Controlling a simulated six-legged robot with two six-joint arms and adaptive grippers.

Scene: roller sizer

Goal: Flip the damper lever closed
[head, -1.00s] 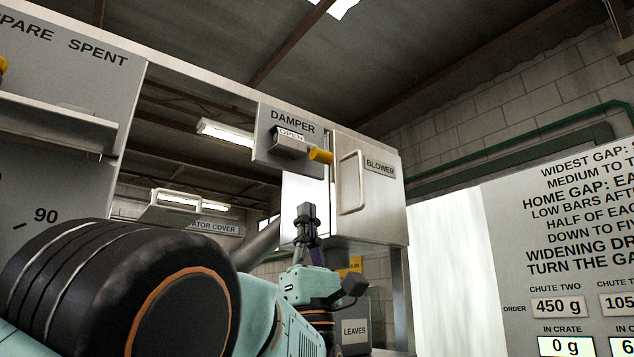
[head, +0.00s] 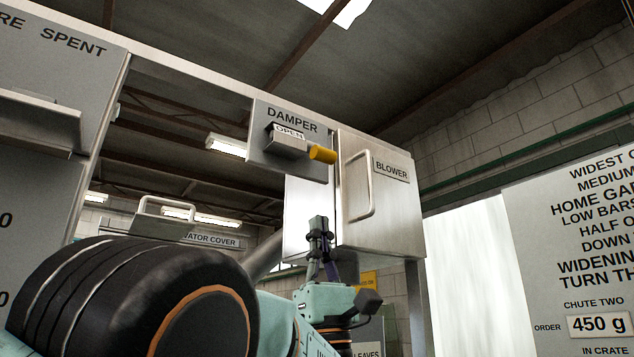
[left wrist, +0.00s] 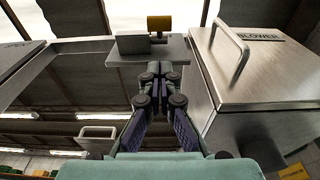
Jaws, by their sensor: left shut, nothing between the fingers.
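The damper lever has a yellow grip (head: 322,154) that sticks out to the right of a grey block (head: 287,146) on the DAMPER plate (head: 262,158). A label on the block reads OPEN. The yellow grip also shows in the left wrist view (left wrist: 160,23), above the fingertips. My left gripper (head: 319,222) is upright and shut, with nothing in it. It is below the lever and apart from it in the head view. In the left wrist view the left gripper (left wrist: 154,70) points up toward the plate's lower edge. My right gripper is not in view.
The BLOWER box (head: 385,205) with its bar handle (head: 357,185) stands just right of the lever. A panel marked SPENT (head: 50,130) is at the left. A covered part with a handle (head: 165,220) lies further back.

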